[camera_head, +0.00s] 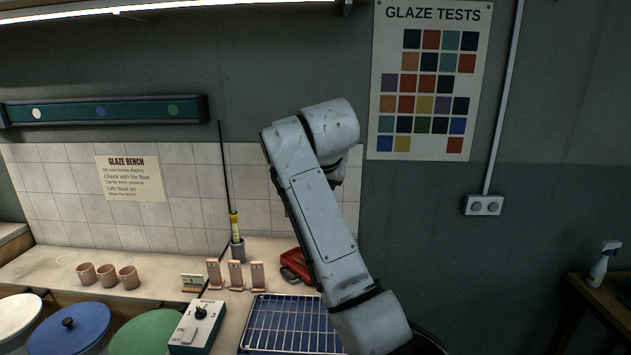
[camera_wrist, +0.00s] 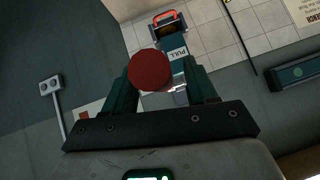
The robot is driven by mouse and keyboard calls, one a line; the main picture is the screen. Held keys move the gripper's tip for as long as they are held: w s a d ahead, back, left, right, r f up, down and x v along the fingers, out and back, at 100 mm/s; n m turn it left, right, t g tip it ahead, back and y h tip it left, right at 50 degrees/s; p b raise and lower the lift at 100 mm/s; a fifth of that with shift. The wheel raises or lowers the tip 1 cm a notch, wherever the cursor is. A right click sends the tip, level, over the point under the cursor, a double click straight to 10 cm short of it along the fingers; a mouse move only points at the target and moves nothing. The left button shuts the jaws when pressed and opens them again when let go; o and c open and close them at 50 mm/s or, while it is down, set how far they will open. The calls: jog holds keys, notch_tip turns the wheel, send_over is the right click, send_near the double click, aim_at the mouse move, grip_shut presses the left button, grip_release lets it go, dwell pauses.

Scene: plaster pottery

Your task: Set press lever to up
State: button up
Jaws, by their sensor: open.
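In the wrist view, a dark red round knob (camera_wrist: 149,69) shows between the two dark green fingers of my gripper (camera_wrist: 158,72). The fingers stand open on either side of it. I cannot tell whether they touch it. Just beyond, to the right, is a teal part with a white PULL label (camera_wrist: 177,53). The knob looks like the press lever's end, but the lever's shaft and angle are hidden. In the head view my arm fills the middle; neither the gripper nor the lever shows there.
A spray bottle (camera_head: 602,265) stands on a right-hand table.

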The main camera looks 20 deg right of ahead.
jog(key=b+v, duration=0.3)
jog(key=v, duration=0.7)
jog(key=shift+s+r, duration=0.2)
jog(key=shift+r, duration=0.05)
jog(key=shift+a, duration=0.1)
